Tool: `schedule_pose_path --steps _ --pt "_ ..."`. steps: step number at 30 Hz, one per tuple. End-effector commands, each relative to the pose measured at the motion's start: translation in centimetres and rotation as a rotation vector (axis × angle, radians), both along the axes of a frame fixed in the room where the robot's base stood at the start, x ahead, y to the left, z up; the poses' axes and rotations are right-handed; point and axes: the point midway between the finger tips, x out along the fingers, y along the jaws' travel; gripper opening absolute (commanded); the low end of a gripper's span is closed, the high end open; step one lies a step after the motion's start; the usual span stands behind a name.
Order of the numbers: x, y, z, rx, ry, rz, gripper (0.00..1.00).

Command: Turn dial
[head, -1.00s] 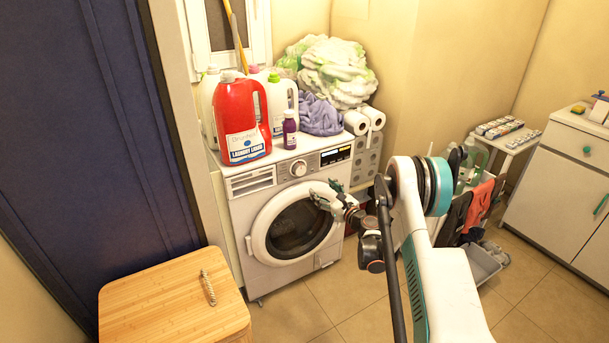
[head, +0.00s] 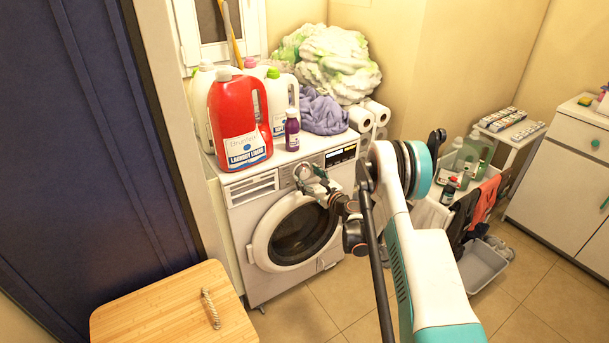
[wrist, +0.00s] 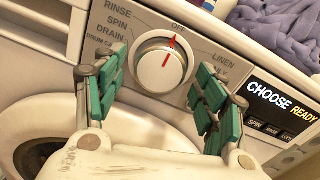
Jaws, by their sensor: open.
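The dial (wrist: 161,66) is a round white and silver knob on the washer's front panel, with a red pointer tilted up toward the OFF mark. In the wrist view my gripper (wrist: 163,64) is open, with one green-padded finger left of the dial and the other to its right. Gaps show between the pads and the dial, and nothing is held. In the head view my gripper (head: 312,180) is in front of the panel and partly covers the dial. The washer (head: 238,222) stands against the wall with its round door closed.
A lit display (wrist: 283,105) reads CHOOSE READY right of the dial. A red detergent jug (head: 238,120), a small purple bottle (head: 292,130) and a purple cloth (head: 322,112) are on the washer top. A wooden box (head: 160,308) stands front left.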

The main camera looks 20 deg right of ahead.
Motion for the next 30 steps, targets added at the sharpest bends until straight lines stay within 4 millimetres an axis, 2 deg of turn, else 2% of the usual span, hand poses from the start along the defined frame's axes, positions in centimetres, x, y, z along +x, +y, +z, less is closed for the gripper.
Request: schedule_pose_path --steps 5,6,11,12,22,30 --pt "0.00 0.01 0.01 0.000 0.000 0.000 0.65" --pt "0.00 0.01 0.01 0.000 0.000 0.000 0.61" --pt "-0.01 0.02 0.01 0.000 0.000 0.000 0.24" --pt "0.00 0.02 0.01 0.000 0.000 0.000 0.21" --pt "0.01 0.01 0.03 -0.030 -0.008 0.000 0.21" --pt "0.01 0.00 0.09 -0.175 -0.051 0.000 0.21"
